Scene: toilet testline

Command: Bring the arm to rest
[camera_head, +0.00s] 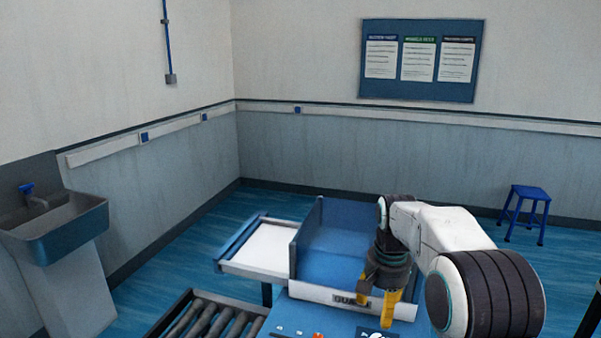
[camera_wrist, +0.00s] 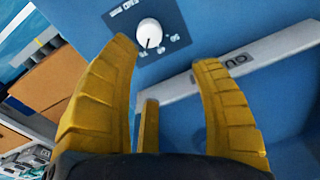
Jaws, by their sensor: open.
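My white and dark arm (camera_head: 440,228) reaches in from the right in the head view, bent down at the wrist. My gripper (camera_head: 376,302) points down over the front edge of a blue testing station, with its yellow fingers spread. In the wrist view my gripper (camera_wrist: 165,70) is open, with nothing between the fingers. Beyond the fingers are a blue panel with a white dial (camera_wrist: 149,34) and a pale lettered strip (camera_wrist: 245,62). I cannot tell whether a fingertip touches the station.
The blue open-fronted station (camera_head: 325,262) has a white side tray (camera_head: 262,248) at its left. A roller conveyor (camera_head: 212,322) lies at the front left. A sink (camera_head: 55,228) stands far left and a blue stool (camera_head: 526,205) at the right wall. Open floor lies between.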

